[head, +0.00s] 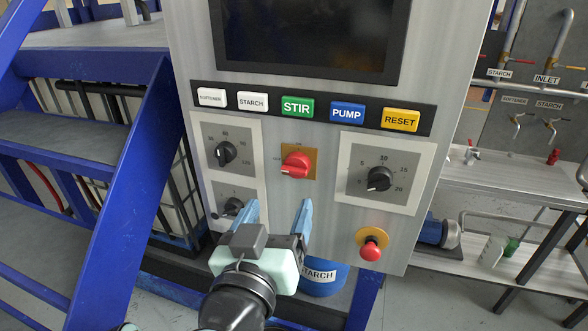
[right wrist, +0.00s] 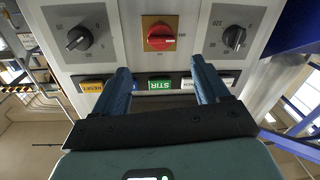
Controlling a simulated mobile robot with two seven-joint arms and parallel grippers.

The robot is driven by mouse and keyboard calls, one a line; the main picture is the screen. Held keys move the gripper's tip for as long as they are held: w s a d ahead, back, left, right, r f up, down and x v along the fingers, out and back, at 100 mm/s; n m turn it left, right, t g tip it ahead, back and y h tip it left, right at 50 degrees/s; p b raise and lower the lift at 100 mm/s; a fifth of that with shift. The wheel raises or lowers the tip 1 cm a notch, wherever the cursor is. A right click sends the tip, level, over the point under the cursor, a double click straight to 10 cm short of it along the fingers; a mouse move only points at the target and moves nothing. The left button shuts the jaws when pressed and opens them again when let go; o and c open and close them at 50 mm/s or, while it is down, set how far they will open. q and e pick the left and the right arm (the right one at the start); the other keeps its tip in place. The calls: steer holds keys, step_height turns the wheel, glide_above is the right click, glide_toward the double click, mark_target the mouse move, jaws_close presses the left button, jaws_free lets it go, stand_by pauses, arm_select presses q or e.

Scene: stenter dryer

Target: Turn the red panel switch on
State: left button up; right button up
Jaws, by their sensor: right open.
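The red panel switch (head: 295,165) is a rotary knob on a yellow-orange plate in the middle of the grey control panel (head: 287,222). Its handle lies roughly crosswise, and the small labels on the plate are too small to read surely. The switch also shows in the right wrist view (right wrist: 160,37), beyond the fingertips and between their directions. My right gripper (head: 278,208) is open and empty, with blue fingers pointing up at the panel below the switch, apart from it. My left gripper is not in view.
Black dials (head: 224,153) and (head: 379,179) flank the switch. A row of buttons, including green STIR (head: 297,108), runs above it. A red mushroom button (head: 371,250) sits at lower right. A blue stair frame (head: 118,200) stands left; a bench with pipes (head: 500,182) stands right.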

mark_target(294, 171)
steer(key=p+x, duration=0.1)
steer(key=x, duration=1)
steer(key=shift+a, duration=0.15)
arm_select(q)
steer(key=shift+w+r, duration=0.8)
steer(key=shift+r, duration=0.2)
arm_select(e)
steer(key=c, duration=1)
